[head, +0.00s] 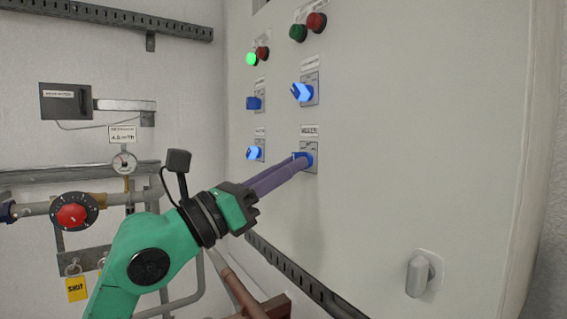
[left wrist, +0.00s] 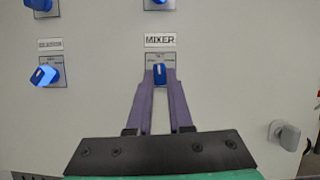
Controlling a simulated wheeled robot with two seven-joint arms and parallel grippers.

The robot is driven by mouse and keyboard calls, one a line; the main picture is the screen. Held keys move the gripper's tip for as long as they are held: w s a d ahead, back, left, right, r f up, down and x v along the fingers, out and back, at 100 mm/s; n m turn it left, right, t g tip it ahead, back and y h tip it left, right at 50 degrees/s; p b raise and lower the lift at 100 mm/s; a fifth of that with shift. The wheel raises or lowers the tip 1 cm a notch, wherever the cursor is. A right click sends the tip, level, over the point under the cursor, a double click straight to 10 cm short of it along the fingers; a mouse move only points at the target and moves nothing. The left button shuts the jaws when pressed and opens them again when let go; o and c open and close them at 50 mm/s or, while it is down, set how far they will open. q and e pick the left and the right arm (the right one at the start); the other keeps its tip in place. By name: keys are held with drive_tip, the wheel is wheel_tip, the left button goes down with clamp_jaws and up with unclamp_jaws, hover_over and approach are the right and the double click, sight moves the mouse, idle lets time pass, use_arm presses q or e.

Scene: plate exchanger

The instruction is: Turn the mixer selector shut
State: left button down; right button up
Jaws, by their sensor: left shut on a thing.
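The mixer selector is a small blue knob on a grey plate, below a label reading MIXER in the left wrist view (left wrist: 160,74). In the head view the mixer selector (head: 304,158) is the lower right knob on the cabinet and is partly hidden by my gripper. My left gripper (head: 300,163) has long purple fingers, one on each side of the knob, shut on it; it also shows in the left wrist view (left wrist: 160,78). The knob appears upright there. My right gripper is not in view.
Other blue selectors sit above (head: 302,92) and left (head: 255,153) of the mixer selector. A lit green lamp (head: 252,59) is higher up. A grey cabinet latch (head: 420,273) is at lower right. Pipes, a gauge (head: 124,162) and a red dial (head: 72,215) are at left.

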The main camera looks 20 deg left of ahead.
use_arm(q)
drive_tip(key=n+y, duration=0.1)
drive_tip(key=n, duration=0.1)
drive_tip(key=n+t+y+p, duration=0.1)
drive_tip(key=n, duration=0.1)
drive_tip(key=r+n+y, duration=0.1)
drive_tip(key=n, duration=0.1)
drive_tip(key=shift+s+d+n+t+p, duration=0.1)
drive_tip(key=shift+s+n+t+p, duration=0.05)
drive_tip(key=shift+n+t+p, duration=0.2)
drive_tip(key=shift+f+n+y+p, duration=0.1)
drive_tip(key=shift+n+y+p, duration=0.15)
drive_tip(key=shift+n+y, duration=0.65)
drive_tip(key=shift+n+y+p, duration=0.2)
drive_tip(key=shift+n+y, duration=0.1)
drive_tip(key=shift+n, duration=1.05)
drive_tip(key=c, duration=0.8)
unclamp_jaws()
drive_tip(key=shift+d+f, duration=0.1)
drive_tip(key=shift+f, duration=0.15)
